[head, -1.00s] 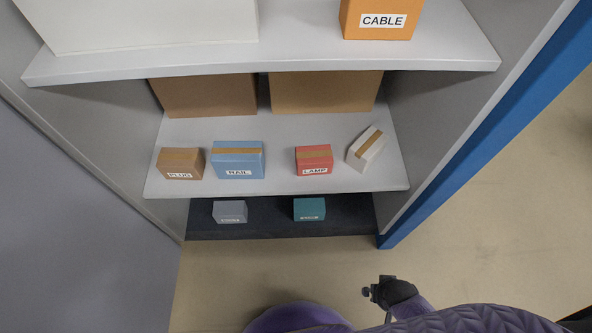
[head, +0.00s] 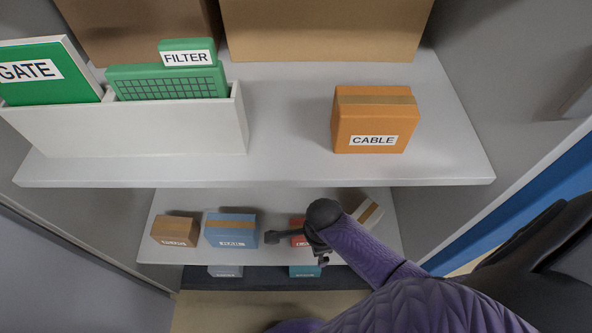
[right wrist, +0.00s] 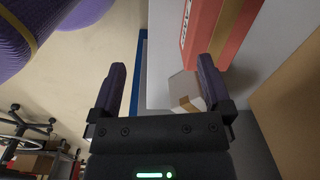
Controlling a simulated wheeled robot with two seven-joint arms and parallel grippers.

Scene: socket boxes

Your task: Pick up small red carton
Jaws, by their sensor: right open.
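The small red carton (head: 298,241), labelled LAMP in the earlier head view, stands on the middle shelf and is partly hidden behind my right gripper. In the right wrist view the red carton (right wrist: 204,32) fills the upper right with its white label, beyond and beside the right-hand finger. My right gripper (right wrist: 160,78) is open and empty. The carton is not between its fingers; I cannot tell whether a finger touches it. In the head view my right gripper (head: 297,247) is in front of the carton. My left gripper is in neither view.
A blue box (head: 231,231) and a brown box (head: 175,231) stand to the left. A tilted white box (head: 367,211) is close on the right. The upper shelf (head: 290,150) overhangs, bearing an orange CABLE box (head: 374,120) and a white bin (head: 150,133).

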